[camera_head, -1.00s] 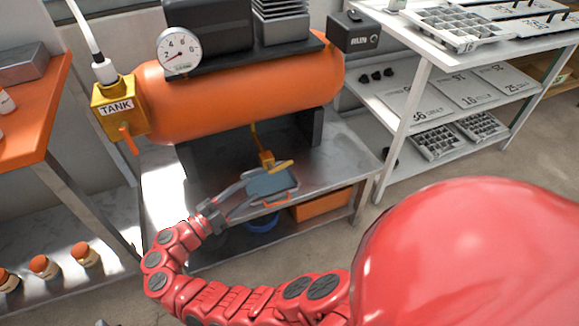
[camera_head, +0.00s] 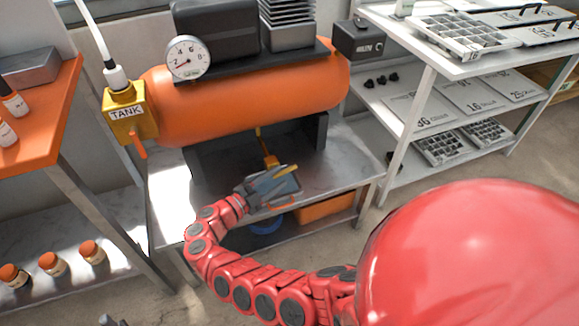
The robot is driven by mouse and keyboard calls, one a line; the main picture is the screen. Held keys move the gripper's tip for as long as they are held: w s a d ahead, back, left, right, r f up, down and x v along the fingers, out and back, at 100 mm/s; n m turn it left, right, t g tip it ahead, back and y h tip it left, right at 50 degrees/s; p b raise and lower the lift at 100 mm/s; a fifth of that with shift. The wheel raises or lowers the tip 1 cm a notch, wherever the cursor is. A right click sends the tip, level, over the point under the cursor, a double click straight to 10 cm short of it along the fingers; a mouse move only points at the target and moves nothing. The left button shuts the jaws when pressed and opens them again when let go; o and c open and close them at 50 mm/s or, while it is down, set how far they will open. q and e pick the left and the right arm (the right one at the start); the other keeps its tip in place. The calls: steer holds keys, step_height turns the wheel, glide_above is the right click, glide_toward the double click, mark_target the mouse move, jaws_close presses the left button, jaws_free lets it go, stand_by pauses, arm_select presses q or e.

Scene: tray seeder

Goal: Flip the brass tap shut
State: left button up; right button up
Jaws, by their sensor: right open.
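The brass tap (camera_head: 271,161) hangs on a thin brass pipe under the orange tank, above the metal bench. Its yellow lever (camera_head: 286,170) sticks out sideways to the right, nearly level. My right gripper (camera_head: 277,184) is open with grey fingers, just below and in front of the tap. Its fingertips are close to the lever; I cannot tell whether they touch it. The gripper partly covers a blue-grey pan (camera_head: 290,188) with an orange handle under the tap. A small grey part at the bottom left edge may be my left gripper (camera_head: 110,320); its jaws cannot be made out.
The orange tank (camera_head: 235,103) overhangs the tap, with a dark support foot on each side. A yellow TANK valve block (camera_head: 128,112) with an orange lever is at its left end. An orange bin (camera_head: 325,207) sits under the bench. A white shelf (camera_head: 420,110) stands at right.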

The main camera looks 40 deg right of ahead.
mark_target(285, 172)
steer(key=d, duration=0.5)
steer(key=shift+w+d, duration=0.3)
steer(key=shift+w, duration=0.1)
